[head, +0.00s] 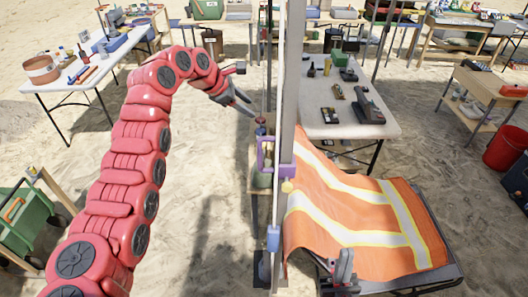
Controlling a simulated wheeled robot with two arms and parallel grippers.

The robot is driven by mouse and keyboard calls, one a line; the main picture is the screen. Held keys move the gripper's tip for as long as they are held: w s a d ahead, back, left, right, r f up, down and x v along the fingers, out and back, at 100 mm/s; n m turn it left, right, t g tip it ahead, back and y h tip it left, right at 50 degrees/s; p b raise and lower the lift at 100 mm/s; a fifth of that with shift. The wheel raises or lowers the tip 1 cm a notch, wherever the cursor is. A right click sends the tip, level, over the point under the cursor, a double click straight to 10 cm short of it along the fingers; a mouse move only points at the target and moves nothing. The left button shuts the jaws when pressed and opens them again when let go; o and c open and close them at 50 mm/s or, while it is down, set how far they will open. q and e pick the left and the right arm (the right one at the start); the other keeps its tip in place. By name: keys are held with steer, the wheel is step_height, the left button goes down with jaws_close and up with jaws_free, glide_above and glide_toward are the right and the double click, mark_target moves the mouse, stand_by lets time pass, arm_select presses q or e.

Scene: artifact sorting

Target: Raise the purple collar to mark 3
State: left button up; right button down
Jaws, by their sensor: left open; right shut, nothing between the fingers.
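The purple collar (261,154) is a bracket-like piece on the tall grey upright post (290,85) in the middle of the head view. A small yellow knob (287,186) shows just below it, and a blue piece (273,238) sits lower on the post. No numbered marks are legible. My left gripper (246,107) is on the red arm, open and empty, above and left of the purple collar and apart from it. My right gripper (343,268) is shut and empty at the bottom, right of the post, in front of the orange cloth.
An orange cloth with pale stripes (350,205) drapes over a dark surface right of the post. A white table (385,127) with tools stands behind. Another table (60,88) is at the left, and a green cart (30,225) stands lower left. Sand between them is clear.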

arm_select(q)
steer(key=s+a+r+n+g+y, duration=0.15)
steer(key=s+r+g, duration=0.25)
steer(key=s, duration=0.6)
steer(key=shift+m+y, duration=0.25)
steer(key=p+x, duration=0.6)
steer(key=x, duration=1.1)
steer(key=shift+a+p, duration=0.15)
steer(key=shift+p, duration=0.25)
steer(key=shift+f, duration=0.5)
steer(key=shift+c, duration=0.2)
jaws_close()
steer(key=shift+d+r, duration=0.1)
steer(key=shift+d, duration=0.1)
